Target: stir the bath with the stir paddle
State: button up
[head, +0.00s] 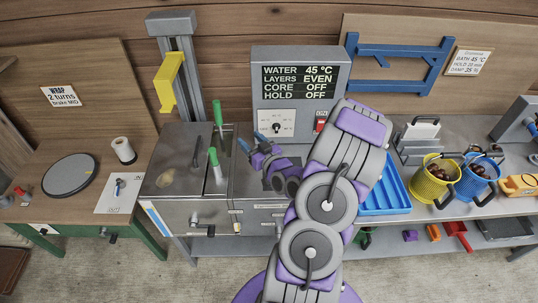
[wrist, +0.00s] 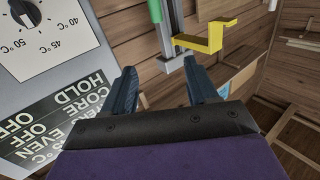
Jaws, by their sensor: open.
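The bath (head: 165,212) is a steel tank left of centre in the head view. Two green handles stand upright at it, one at the back (head: 217,112) and one nearer (head: 213,157); I cannot tell which belongs to the stir paddle. Part of a green handle (wrist: 155,10) shows at the top of the wrist view. My gripper (head: 252,141) is to the right of the handles, in front of the control panel. Its blue fingers (wrist: 163,90) are apart with nothing between them. The lower parts of the handled tools are not clear.
A control panel (head: 300,75) reads water 45 °C and layers even. A grey post (head: 181,60) with a yellow bracket (head: 168,82) rises behind the bath. A blue tray (head: 385,192) and yellow and blue baskets (head: 432,187) are to the right. My arm hides part of the bench.

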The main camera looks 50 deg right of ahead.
jog(key=p+v, duration=0.8)
jog(key=v, duration=0.2)
jog(key=shift+p, duration=0.3)
jog(key=shift+s, duration=0.1)
